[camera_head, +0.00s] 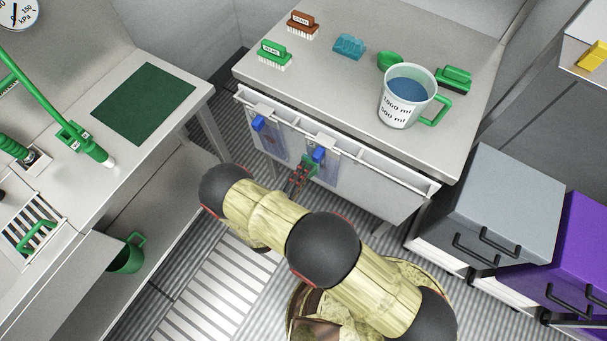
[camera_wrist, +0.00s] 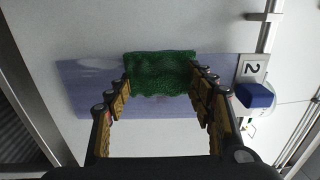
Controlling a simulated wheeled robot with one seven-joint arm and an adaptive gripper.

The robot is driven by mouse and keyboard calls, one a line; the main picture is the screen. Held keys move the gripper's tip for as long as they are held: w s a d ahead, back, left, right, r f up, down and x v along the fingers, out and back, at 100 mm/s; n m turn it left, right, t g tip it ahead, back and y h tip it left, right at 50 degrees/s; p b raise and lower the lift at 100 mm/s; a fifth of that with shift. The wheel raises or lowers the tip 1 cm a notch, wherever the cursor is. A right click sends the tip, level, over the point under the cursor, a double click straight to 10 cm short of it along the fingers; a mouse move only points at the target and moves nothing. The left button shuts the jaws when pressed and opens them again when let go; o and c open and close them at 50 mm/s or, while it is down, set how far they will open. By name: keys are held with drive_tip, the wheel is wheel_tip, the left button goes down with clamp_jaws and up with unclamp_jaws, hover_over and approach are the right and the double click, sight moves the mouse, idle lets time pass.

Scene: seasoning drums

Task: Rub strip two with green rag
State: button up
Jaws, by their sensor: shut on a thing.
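The green rag (camera_wrist: 160,72) is bunched between the fingers of my gripper (camera_wrist: 160,86) in the wrist view. In the head view my gripper (camera_head: 301,179) is at the table's front panel, with the rag (camera_head: 311,160) at its tip. Strip two (camera_wrist: 88,92) is a bluish, see-through sheet on the pale panel, with a tag marked 2 (camera_wrist: 253,68) and a blue clip (camera_wrist: 256,95) at one end. The rag lies over the middle of the strip in the wrist view; I cannot tell whether it touches. Strip two (camera_head: 328,173) is partly hidden in the head view.
Another strip with a blue clip (camera_head: 258,123) hangs to the left. The tabletop holds a measuring jug (camera_head: 405,104) of blue liquid, a teal block (camera_head: 349,46) and several brushes. Grey (camera_head: 505,205) and purple (camera_head: 577,245) drawer units stand at right. A bench (camera_head: 130,155) stands at left.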

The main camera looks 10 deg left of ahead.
drive_tip(key=shift+w+d, duration=0.1)
drive_tip(key=shift+w, duration=0.15)
drive_tip(key=shift+s+d+p, duration=0.25)
drive_tip(key=shift+s+d, duration=0.15)
drive_tip(key=shift+d, duration=0.45)
drive_tip(key=shift+s+d+p, duration=0.2)
drive_tip(key=shift+s+d, duration=0.2)
drive_tip(key=shift+d, duration=0.45)
drive_tip(key=shift+s+d+p, duration=0.15)
drive_tip(key=shift+s+d, duration=0.15)
drive_tip(key=shift+d, duration=0.55)
drive_tip(key=shift+s+d+p, duration=0.15)
drive_tip(key=shift+s+d, duration=0.1)
drive_tip(key=shift+d, duration=0.55)
drive_tip(key=shift+s+d, duration=0.1)
drive_tip(key=shift+s, duration=0.05)
drive_tip(key=shift+w+a+b, duration=0.2)
drive_tip(key=shift+w+a, duration=0.1)
drive_tip(key=shift+a, duration=0.3)
drive_tip(key=shift+w+a+b, duration=0.2)
drive_tip(key=shift+w+a, duration=0.1)
drive_tip(key=shift+a, duration=0.3)
drive_tip(key=shift+w+a+b, duration=0.2)
drive_tip(key=shift+w+a, duration=0.1)
drive_tip(key=shift+a, duration=0.3)
drive_tip(key=shift+w+a+b, duration=0.3)
drive_tip(key=shift+a, duration=0.55)
drive_tip(key=shift+w+a+b, duration=0.3)
drive_tip(key=shift+a, duration=0.55)
